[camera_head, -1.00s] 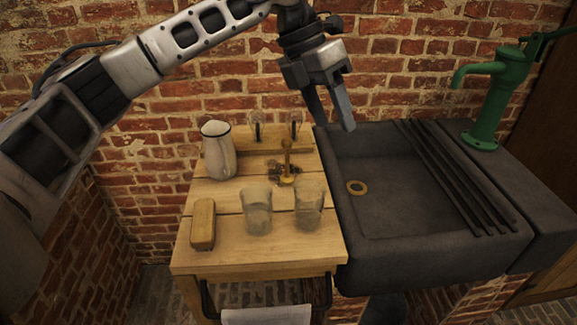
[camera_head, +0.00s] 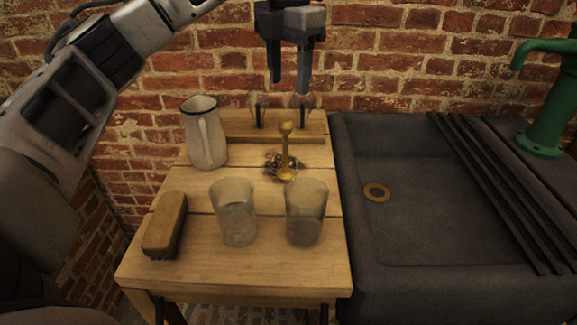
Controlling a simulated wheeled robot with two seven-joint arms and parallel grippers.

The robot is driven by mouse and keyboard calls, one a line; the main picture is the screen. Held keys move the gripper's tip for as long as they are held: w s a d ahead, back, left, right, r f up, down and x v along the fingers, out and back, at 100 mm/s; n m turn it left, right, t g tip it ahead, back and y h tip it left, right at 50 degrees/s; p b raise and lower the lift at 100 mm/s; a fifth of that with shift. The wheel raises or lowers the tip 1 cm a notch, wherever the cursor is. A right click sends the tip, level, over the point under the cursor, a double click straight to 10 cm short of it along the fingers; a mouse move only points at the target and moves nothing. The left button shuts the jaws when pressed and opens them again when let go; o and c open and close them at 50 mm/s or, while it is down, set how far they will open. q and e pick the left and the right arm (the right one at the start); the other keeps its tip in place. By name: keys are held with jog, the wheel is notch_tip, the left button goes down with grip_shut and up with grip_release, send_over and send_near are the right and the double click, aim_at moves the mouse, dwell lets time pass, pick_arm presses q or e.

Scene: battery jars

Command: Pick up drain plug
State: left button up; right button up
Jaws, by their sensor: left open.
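The drain plug (camera_head: 286,158) is a brass piece with a knob on a thin stem. It stands upright on the wooden table, amid a small coil of dark chain (camera_head: 270,165). My left gripper (camera_head: 288,88) hangs above it and a little behind in the picture, fingers pointing down, open and empty, clear of the plug. The brass drain ring (camera_head: 377,193) lies in the floor of the dark stone sink (camera_head: 420,225) to the right. My right gripper is not in view.
Two glass jars (camera_head: 236,222) (camera_head: 306,222) stand in front of the plug. A white enamel jug (camera_head: 204,140) stands to its left, and a wooden brush (camera_head: 165,225) lies front left. A wooden rack (camera_head: 245,133) is behind. A green pump (camera_head: 548,110) stands right of the sink.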

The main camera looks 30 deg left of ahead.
aim_at(288, 118)
pick_arm(q)
notch_tip(288, 118, down, 8)
jog(key=shift+r, duration=0.1)
jog(key=f, duration=0.2)
jog(key=s+f, duration=0.1)
jog(key=f, duration=0.1)
jog(key=shift+f, duration=0.6)
jog(key=shift+r, duration=0.1)
grip_shut()
